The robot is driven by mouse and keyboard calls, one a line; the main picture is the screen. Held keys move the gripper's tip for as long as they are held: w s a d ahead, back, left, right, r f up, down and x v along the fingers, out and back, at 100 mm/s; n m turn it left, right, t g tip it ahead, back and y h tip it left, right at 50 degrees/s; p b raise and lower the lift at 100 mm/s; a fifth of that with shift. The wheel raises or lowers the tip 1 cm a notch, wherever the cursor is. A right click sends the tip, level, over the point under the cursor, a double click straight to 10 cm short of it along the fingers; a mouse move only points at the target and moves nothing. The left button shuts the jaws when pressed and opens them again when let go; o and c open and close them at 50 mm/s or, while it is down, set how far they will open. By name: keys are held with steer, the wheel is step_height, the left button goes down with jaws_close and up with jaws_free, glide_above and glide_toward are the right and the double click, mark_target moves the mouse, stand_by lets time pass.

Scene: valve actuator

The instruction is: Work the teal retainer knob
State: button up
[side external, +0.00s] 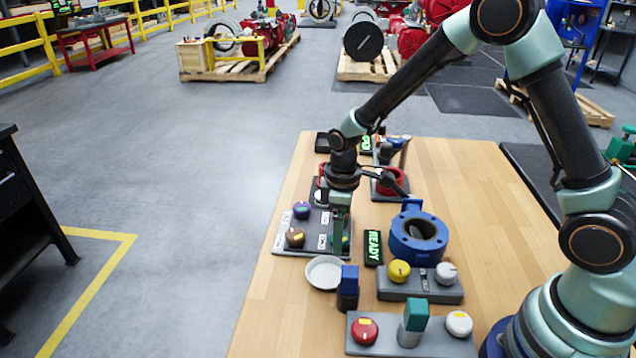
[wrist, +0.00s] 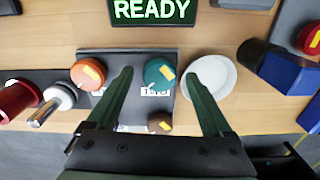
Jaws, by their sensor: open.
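The fingers are spread wide, one on each side, with a gap to the knob. In the side view my gripper (side external: 341,238) points down over the near right part of the panel (side external: 281,247) and largely hides the teal knob. I cannot tell how far the fingertips are above the panel.
An orange knob (wrist: 88,73) and a brown knob (wrist: 159,123) flank the teal one. A white dish (wrist: 222,70) lies just beside the right finger. A blue block (side external: 349,275), the READY display (side external: 373,247) and a blue valve body (side external: 405,246) stand nearby.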

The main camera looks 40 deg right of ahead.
steer(key=shift+f, duration=0.2)
steer(key=shift+c, duration=0.3)
jaws_close()
steer(key=shift+m, duration=0.4)
steer(key=shift+r+m, duration=0.1)
steer(key=shift+m, duration=2.4)
steer(key=shift+o, duration=0.3)
jaws_free()
